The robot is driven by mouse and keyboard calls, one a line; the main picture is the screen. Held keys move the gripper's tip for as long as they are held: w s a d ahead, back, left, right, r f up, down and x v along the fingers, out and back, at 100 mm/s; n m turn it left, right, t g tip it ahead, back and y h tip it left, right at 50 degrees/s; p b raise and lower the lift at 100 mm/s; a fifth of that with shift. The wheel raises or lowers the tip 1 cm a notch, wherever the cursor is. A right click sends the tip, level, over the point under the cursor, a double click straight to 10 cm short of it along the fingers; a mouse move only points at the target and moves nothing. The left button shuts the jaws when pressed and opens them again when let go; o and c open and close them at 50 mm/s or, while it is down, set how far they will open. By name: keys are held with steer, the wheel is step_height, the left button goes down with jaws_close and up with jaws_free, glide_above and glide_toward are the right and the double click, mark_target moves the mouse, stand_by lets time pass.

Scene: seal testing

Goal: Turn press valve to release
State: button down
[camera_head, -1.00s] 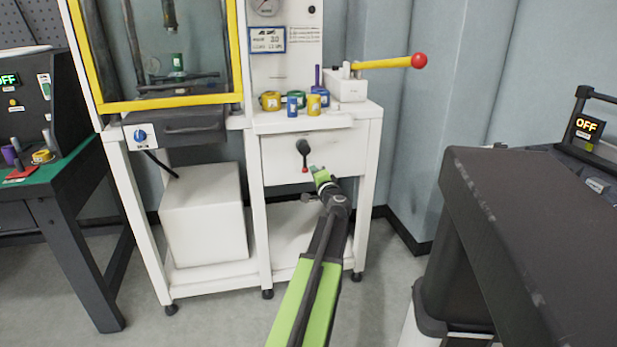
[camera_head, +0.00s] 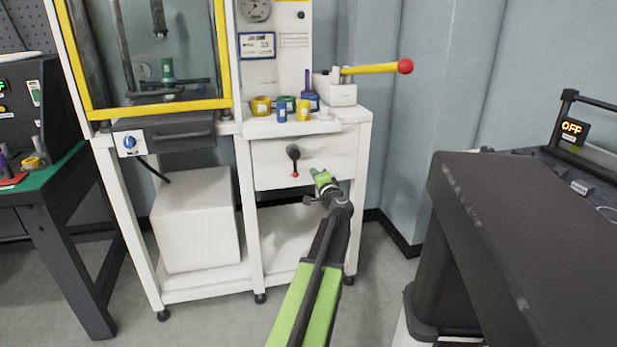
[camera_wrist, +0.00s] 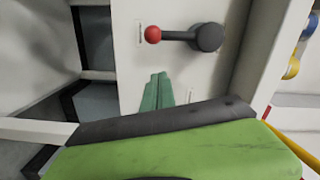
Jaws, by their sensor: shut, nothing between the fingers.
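The press valve (camera_head: 294,160) is a black knob with a short lever ending in a red ball, on the white front panel of the press stand. In the head view its lever points down, with the red ball at the bottom. My gripper (camera_head: 315,173) is just right of the valve and slightly lower than its knob, apart from it in the picture. In the wrist view the valve (camera_wrist: 205,37) lies across the top, red ball to the left. My green fingers (camera_wrist: 157,88) are shut and empty, pointing towards the lever, with no visible contact.
The press stand (camera_head: 308,124) carries small coloured pots and a yellow lever (camera_head: 372,69) with a red ball. A yellow-framed press window (camera_head: 160,107) is at left. A dark machine (camera_head: 520,220) stands at right. A white box (camera_head: 195,225) sits on the lower shelf.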

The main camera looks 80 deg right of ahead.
steer(key=v, duration=1)
steer(key=shift+s, duration=0.1)
